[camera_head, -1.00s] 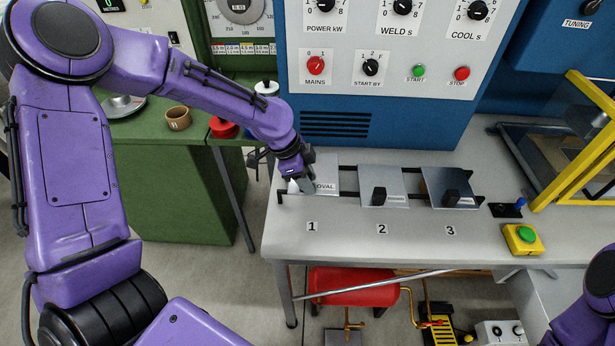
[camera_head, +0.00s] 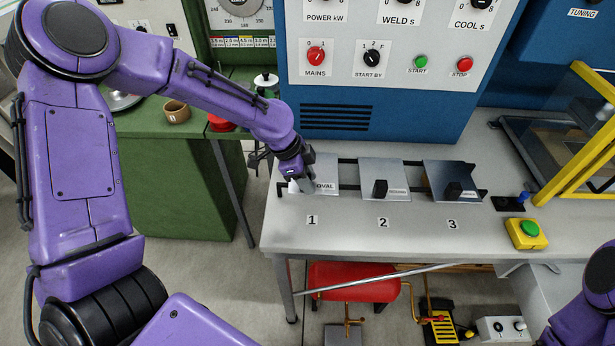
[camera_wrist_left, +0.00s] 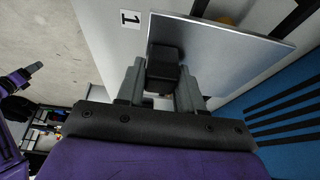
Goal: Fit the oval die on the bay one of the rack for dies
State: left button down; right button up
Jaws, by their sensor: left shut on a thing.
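The oval die is a grey plate (camera_head: 326,173) with an "OVAL" label, at bay one of the rack (camera_head: 349,186), above the number 1 on the bench. My left gripper (camera_head: 305,187) is shut on its dark knob. In the left wrist view the gripper (camera_wrist_left: 161,88) has its fingers on either side of the black knob, and the plate (camera_wrist_left: 215,45) spreads behind it. The gripper hides part of the plate in the head view. I cannot tell whether the plate rests fully on the rails. Only part of my right arm shows, at the lower right; its gripper is out of view.
Two other dies with black knobs sit at bay two (camera_head: 383,178) and bay three (camera_head: 450,182). A blue welder cabinet (camera_head: 400,110) stands behind the rack. A yellow box with a green button (camera_head: 526,233) and a yellow-framed guard (camera_head: 580,140) are to the right. The bench front is clear.

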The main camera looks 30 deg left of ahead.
pick_arm(q)
jog(key=shift+f, duration=0.4)
jog(key=c, duration=0.6)
grip_release()
jog(key=shift+c, duration=0.2)
jog(key=b+v, duration=0.2)
jog(key=v, duration=0.8)
jog(key=shift+r, duration=0.25)
jog(key=shift+a, duration=0.1)
